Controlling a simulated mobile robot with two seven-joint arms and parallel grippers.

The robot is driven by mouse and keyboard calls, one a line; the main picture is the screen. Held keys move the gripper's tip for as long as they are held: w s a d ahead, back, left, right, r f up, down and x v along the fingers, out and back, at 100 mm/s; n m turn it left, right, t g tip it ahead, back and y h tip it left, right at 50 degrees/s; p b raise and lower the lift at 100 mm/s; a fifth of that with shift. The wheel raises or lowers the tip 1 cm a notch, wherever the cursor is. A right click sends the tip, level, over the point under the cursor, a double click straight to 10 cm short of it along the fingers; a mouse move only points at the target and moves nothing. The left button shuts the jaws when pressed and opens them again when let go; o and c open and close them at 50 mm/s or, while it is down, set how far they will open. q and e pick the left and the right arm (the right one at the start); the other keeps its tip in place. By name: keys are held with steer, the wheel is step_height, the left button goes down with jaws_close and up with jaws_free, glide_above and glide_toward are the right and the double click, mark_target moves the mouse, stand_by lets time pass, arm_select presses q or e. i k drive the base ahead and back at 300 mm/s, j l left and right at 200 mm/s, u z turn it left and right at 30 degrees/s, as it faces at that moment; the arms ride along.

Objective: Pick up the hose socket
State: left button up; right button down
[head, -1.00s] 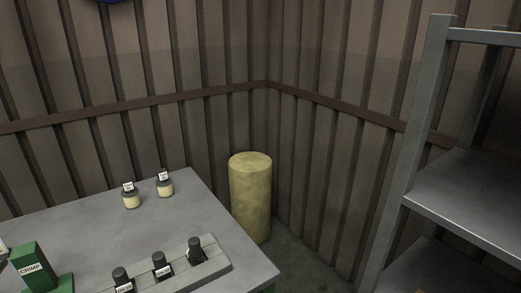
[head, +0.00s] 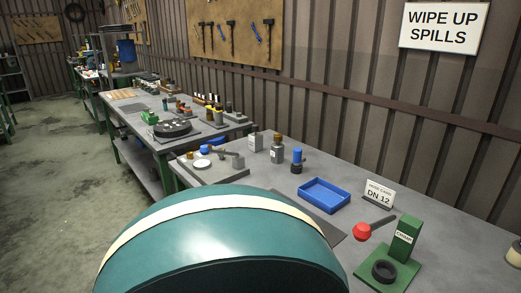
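I cannot make out for certain which piece is the hose socket. On the near grey bench (head: 452,243) stands a white hose card (head: 379,193) reading "DN 12". An empty-looking blue tray (head: 324,195) lies to the left of the card. Neither gripper is in view. The lower middle of the view is blocked, hiding part of the bench.
Small containers, including a blue-topped one (head: 297,160) and a brown-capped bottle (head: 278,150), stand behind the tray. Another bench (head: 150,110) with several parts continues back left. A sign (head: 444,27) hangs on the wall. Open floor (head: 50,170) lies at the left.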

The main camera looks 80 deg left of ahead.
mark_target(278, 151)
steer(key=u, duration=2.4)
steer(key=z, duration=0.4)
steer(key=i+j+z, duration=0.1)
steer(key=z, duration=0.35)
steer(key=j+z, duration=0.5)
steer(key=z, duration=0.35)
steer(key=j+z, duration=0.3)
steer(key=j, duration=0.25)
steer(key=k+j+z, duration=0.15)
steer(key=j+z, duration=0.15)
steer(key=j, duration=0.2)
steer(key=k+j, duration=0.1)
steer(key=j, duration=0.25)
steer(key=k+j+z, duration=0.1)
steer(key=j, duration=0.25)
steer(key=k+j, duration=0.15)
steer(key=j, duration=0.2)
steer(key=z, duration=0.05)
